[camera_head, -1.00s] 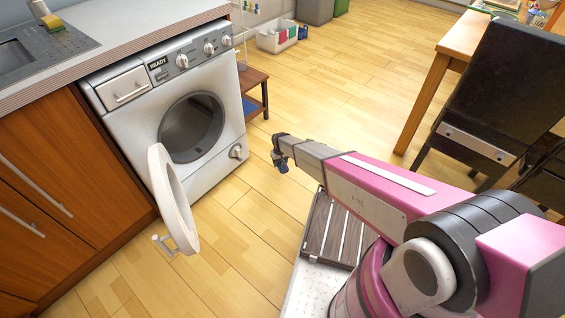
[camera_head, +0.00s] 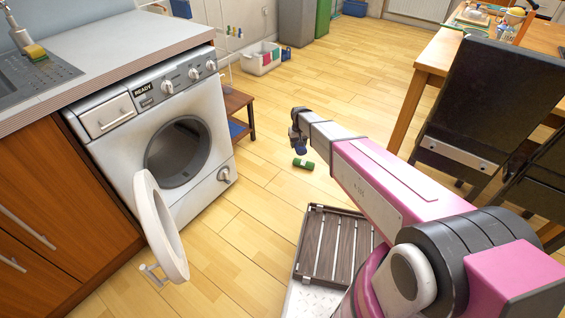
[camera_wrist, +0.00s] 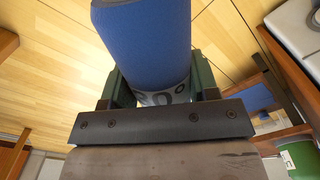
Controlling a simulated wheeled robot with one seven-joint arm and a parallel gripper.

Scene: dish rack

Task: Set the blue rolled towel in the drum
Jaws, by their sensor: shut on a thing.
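The blue rolled towel (camera_wrist: 143,40) is large in the wrist view, between the green fingers of my gripper (camera_wrist: 160,88). My gripper is shut on it. In the head view my gripper (camera_head: 298,137) is above the floor, right of the washing machine, and a small blue part of the towel (camera_head: 300,147) shows below it. The washing machine (camera_head: 205,107) stands at left under the counter. Its round door (camera_head: 160,225) is swung open, and the dark drum (camera_head: 178,150) shows no contents from here. The drum is left of my gripper, apart from it.
A green roll (camera_head: 303,163) lies on the floor beyond my gripper. A low wooden stand (camera_head: 238,102) is right of the machine. A slatted crate (camera_head: 335,245) is near my base. A black chair (camera_head: 490,105) and table (camera_head: 432,65) are at right. Floor before the machine is clear.

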